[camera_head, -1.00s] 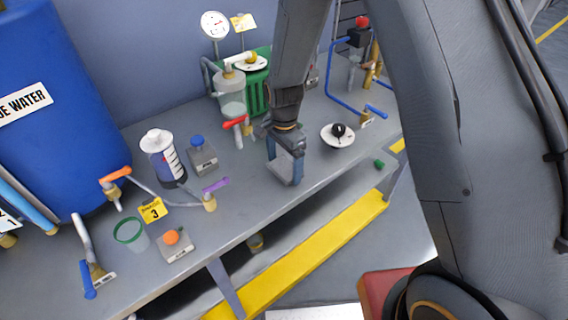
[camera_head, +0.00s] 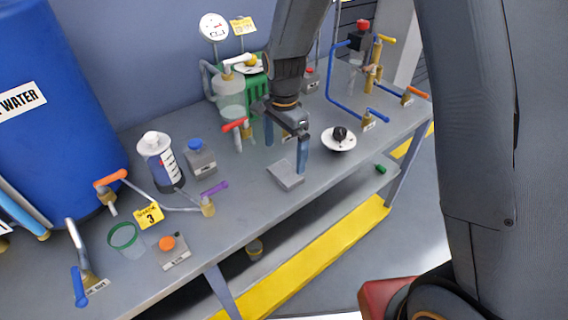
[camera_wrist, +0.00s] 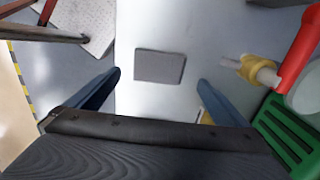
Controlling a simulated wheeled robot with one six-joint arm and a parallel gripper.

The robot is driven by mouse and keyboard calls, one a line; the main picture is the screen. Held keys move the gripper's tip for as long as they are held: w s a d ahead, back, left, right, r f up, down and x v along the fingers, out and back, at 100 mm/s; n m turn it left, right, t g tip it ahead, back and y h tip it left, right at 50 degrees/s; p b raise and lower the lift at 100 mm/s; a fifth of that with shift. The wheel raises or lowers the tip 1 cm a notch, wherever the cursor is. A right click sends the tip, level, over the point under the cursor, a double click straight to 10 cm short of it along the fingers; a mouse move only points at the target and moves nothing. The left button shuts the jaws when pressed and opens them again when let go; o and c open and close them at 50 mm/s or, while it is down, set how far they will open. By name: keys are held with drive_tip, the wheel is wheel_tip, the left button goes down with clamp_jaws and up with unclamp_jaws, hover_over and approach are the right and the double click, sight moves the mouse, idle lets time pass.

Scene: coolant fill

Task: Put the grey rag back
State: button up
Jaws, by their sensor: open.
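The grey rag (camera_head: 286,175) lies flat on the grey bench, near its front edge. In the wrist view the rag (camera_wrist: 160,66) is a dark grey square between and beyond my fingertips. My gripper (camera_head: 286,150) is open above and just behind the rag, with one blue finger to each side. The open fingers also show in the wrist view (camera_wrist: 159,78), apart from the rag and with nothing between them.
A white disc with a black knob (camera_head: 339,139) is right of my gripper. A red-handled valve (camera_head: 235,125) and green crate (camera_head: 251,95) stand behind-left. A grey box with a blue knob (camera_head: 200,157) is left. Bare bench (camera_head: 245,185) surrounds the rag.

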wheel_tip(320, 180, up, 5)
drive_tip(key=b, duration=0.1)
drive_tip(key=s+d+r+n+t, duration=0.1)
drive_tip(key=s+d+n, duration=1)
drive_tip(key=s+d, duration=0.4)
drive_tip(key=shift+r, duration=0.15)
idle(0.9)
